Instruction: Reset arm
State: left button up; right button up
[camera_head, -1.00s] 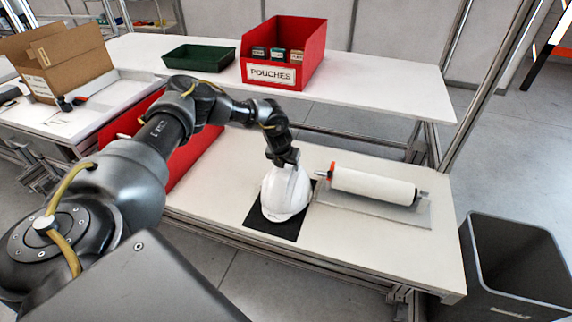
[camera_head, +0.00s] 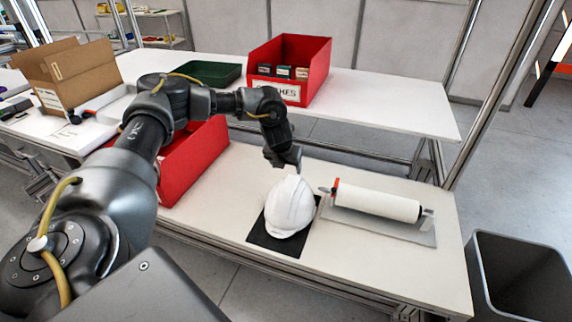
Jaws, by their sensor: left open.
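My left gripper (camera_head: 284,158) is open and empty, a little above and behind the white helmet shell. The left arm comes in from the left and reaches over the red bin on the lower table. The white helmet shell (camera_head: 290,207) sits upright on a black mat (camera_head: 258,232) on the lower white table (camera_head: 350,265). The gripper looks apart from the helmet. My right gripper is not in view.
A white roll (camera_head: 376,200) on a stand lies right of the helmet. A red bin (camera_head: 195,160) stands left. The shelf behind holds a red pouches bin (camera_head: 318,70) and a green tray (camera_head: 208,70). A cardboard box (camera_head: 78,75) is far left, a grey waste bin (camera_head: 520,275) lower right.

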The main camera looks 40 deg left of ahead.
pick_arm(q)
jog(key=shift+s+r, duration=0.2)
jog(key=shift+r, duration=0.3)
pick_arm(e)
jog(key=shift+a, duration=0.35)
